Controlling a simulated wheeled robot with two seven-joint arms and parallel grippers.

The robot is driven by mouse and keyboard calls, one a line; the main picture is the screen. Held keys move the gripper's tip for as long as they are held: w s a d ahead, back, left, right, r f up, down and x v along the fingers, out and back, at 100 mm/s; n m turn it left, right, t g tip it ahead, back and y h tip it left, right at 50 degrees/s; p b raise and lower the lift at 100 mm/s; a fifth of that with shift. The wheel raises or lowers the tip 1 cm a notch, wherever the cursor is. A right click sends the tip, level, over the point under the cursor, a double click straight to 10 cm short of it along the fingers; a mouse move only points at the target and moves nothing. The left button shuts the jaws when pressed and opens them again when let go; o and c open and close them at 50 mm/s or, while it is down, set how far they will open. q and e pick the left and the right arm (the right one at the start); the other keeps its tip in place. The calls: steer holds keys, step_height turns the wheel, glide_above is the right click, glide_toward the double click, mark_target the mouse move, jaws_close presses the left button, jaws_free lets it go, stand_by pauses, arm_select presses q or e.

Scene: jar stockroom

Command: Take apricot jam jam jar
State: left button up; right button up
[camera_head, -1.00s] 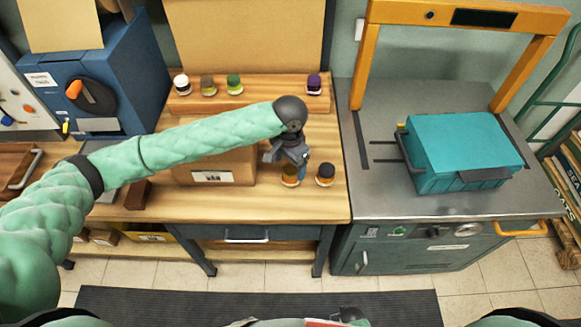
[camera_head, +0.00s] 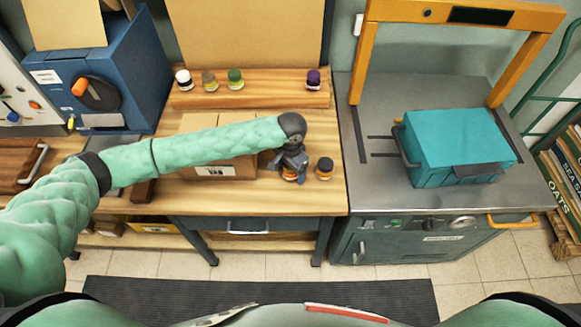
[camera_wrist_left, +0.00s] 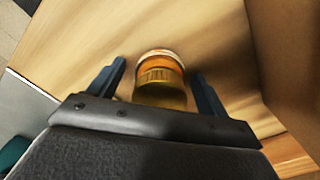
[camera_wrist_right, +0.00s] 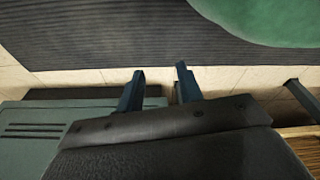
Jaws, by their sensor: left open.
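An amber-orange jar (camera_head: 289,176) with a gold lid stands on the wooden bench; its label is not readable. In the left wrist view this jar (camera_wrist_left: 160,77) sits between the two fingers, with a visible gap on each side. My left gripper (camera_head: 291,168) is open, reaching down over the jar and partly hiding it in the head view.
A cardboard box (camera_head: 215,171) stands just left of the gripper. A raised shelf (camera_head: 270,94) behind holds jars with white, olive, green and purple lids. A steel counter with a teal case (camera_head: 455,145) is to the right. A dark mat (camera_head: 130,290) lies on the floor.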

arm_select(q)
steer(key=c, duration=1.2)
steer(key=shift+r, duration=0.1)
